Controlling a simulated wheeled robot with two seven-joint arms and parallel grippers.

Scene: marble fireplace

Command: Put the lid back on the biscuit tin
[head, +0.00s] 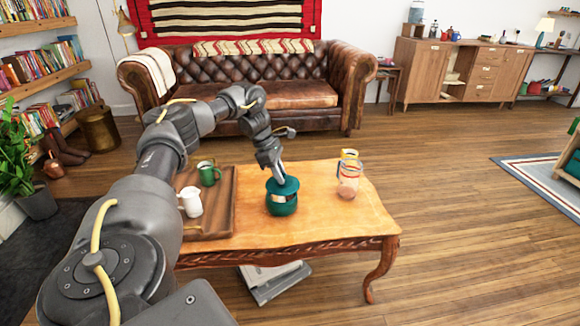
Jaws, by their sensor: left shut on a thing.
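The biscuit tin (283,208) is a round teal tin with a pale label. It stands upright on the wooden coffee table (340,225). The teal lid (290,186) is level at the top of the tin; I cannot tell whether it rests fully on the rim or is slightly above it. My left gripper (280,179) points down from above and is shut on the lid at its middle. The fingertips are small and partly hidden. My right gripper is not in view.
A wooden tray (218,222) left of the tin holds a white jug (191,201) and a green mug (208,173). A glass jar (348,178) with a pinkish filling stands to the right. The table's front right is clear. A leather sofa (290,95) stands behind.

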